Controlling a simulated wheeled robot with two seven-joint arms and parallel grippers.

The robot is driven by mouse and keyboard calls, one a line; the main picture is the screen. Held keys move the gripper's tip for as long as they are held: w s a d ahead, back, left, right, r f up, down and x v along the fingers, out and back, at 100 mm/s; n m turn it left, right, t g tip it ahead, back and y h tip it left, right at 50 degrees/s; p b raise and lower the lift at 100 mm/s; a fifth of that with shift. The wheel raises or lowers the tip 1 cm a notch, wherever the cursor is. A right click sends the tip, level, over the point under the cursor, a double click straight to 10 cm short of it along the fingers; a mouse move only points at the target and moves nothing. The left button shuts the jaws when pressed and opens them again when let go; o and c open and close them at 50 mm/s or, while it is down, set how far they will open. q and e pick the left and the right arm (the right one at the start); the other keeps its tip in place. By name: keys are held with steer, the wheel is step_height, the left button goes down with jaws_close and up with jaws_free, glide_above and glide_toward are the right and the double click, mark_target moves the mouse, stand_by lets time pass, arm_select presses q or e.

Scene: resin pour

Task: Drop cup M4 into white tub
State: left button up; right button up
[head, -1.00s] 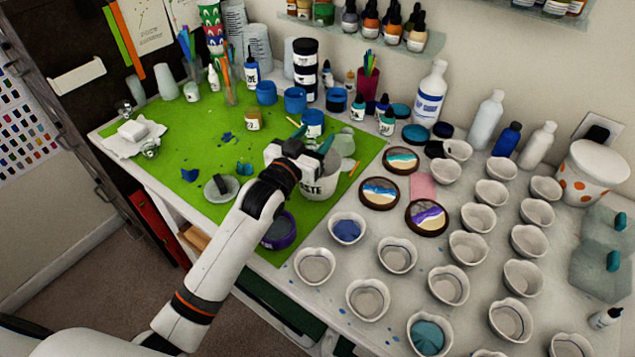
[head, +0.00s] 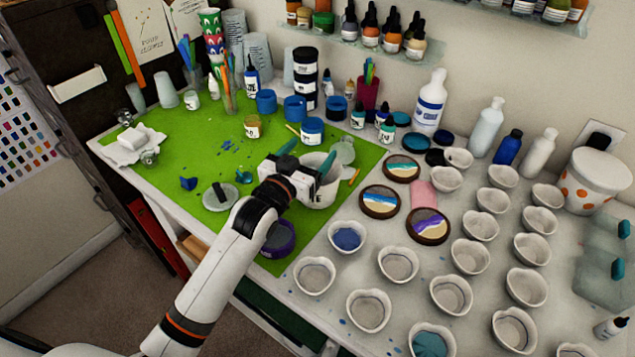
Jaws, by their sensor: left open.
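My left gripper (head: 308,158) is open, its two teal fingers spread apart, over the white tub (head: 322,194). I see no cup between the fingers. The tub stands on the green mat, partly hidden behind the gripper, and what lies inside it cannot be seen. Several small white cups stand in rows on the right side of the table, such as an empty-looking one (head: 398,264), one with blue inside (head: 347,237) and one with teal inside (head: 432,340). No M4 mark is readable on any of them. My right gripper is not in view.
The green mat (head: 190,140) holds a grey dish (head: 219,197) and a purple container (head: 279,240) close to my arm. Round coasters (head: 428,226) lie right of the tub. Bottles and jars (head: 306,75) line the back. The mat's left part has free room.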

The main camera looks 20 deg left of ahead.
arm_select(q)
steer(key=b+v, duration=0.1)
steer(key=v, duration=0.9)
steer(key=shift+s, duration=0.1)
